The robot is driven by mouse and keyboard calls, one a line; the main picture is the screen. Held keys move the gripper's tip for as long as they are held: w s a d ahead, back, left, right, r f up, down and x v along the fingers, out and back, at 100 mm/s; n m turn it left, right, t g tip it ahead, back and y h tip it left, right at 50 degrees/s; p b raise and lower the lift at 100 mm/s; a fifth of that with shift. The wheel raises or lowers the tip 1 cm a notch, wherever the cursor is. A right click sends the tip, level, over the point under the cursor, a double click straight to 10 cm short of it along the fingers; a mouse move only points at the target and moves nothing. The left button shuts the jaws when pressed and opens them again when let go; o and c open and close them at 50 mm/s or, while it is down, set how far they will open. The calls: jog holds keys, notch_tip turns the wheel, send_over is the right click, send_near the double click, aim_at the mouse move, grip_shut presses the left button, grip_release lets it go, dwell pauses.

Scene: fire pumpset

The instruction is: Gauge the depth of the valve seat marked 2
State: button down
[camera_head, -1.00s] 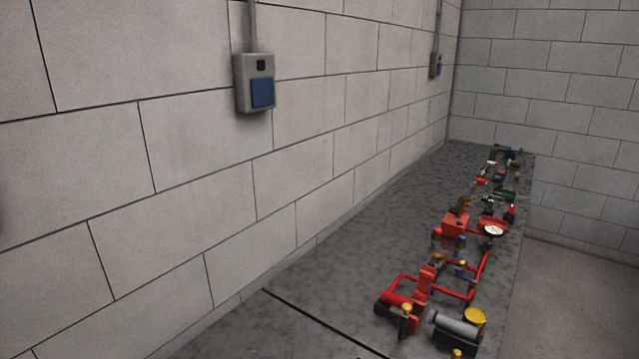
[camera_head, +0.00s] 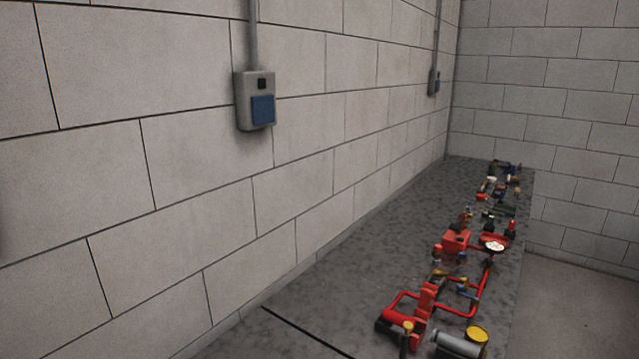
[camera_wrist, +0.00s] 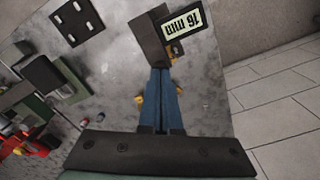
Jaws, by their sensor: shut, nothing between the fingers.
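My gripper (camera_wrist: 161,70) shows in the wrist view as two long blue fingers pressed together with nothing between them. The fingertips point at a dark block with a label reading "16 mm" (camera_wrist: 187,33), upside down in this view. The fingertips appear close to the block, but I cannot tell whether they touch it. I cannot make out a valve seat marked 2 in either view. My gripper is not in the head view.
A long grey bench (camera_head: 350,265) runs along the block wall, carrying red pump pipework (camera_head: 428,300), a grey cylinder (camera_head: 458,344) and many small parts. A dark plate with square holes (camera_wrist: 75,22) lies upper left in the wrist view.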

jog(key=shift+r+p, duration=0.7)
jog(key=shift+p, duration=0.35)
notch_tip(320, 180, up, 5)
jog(key=p, duration=0.5)
jog(key=shift+r, duration=0.15)
